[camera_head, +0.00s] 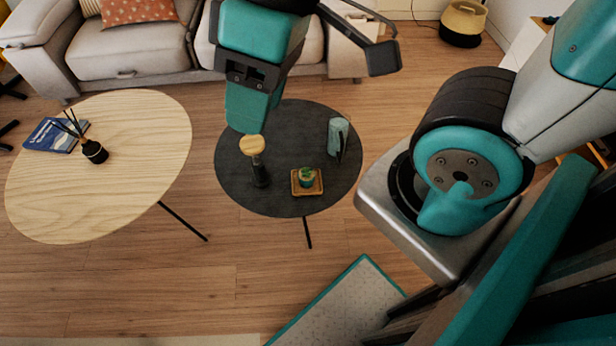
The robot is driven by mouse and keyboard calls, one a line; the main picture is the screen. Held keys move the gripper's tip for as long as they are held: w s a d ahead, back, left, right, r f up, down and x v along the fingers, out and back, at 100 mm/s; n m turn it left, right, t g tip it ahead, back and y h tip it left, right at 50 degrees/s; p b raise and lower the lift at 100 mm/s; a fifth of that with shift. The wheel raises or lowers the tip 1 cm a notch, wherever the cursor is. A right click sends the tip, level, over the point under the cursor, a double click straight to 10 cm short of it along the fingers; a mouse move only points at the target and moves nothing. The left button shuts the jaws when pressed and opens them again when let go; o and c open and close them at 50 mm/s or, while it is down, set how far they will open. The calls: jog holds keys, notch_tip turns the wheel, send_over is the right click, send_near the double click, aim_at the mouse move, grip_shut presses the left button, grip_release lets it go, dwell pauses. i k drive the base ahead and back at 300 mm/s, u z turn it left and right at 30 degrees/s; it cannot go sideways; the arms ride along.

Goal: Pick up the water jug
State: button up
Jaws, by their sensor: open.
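The round black table (285,195) stands in the middle of the head view. On its left side is an upright dark vessel (261,176) with a pale wooden round top (252,145). On its right side stands a pale grey-green upright object (337,132) with a dark part beside it. I cannot tell for certain which of these two is the water jug. My teal gripper (254,115) is at the top centre, pointing down. It appears just above the wooden top in the picture; the real gap between them cannot be judged. Its jaws are open and nothing shows held.
A small plant (306,175) sits on a square wooden tray (307,189) on the black table. An oval light wood table (100,200) stands left, with a book (50,134) and a dark reed diffuser (95,152). A grey sofa (125,58) is behind.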

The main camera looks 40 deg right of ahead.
aim_at(339, 121)
jog(key=u, duration=2.85)
jog(key=k, duration=2.6)
jog(key=z, duration=2.7)
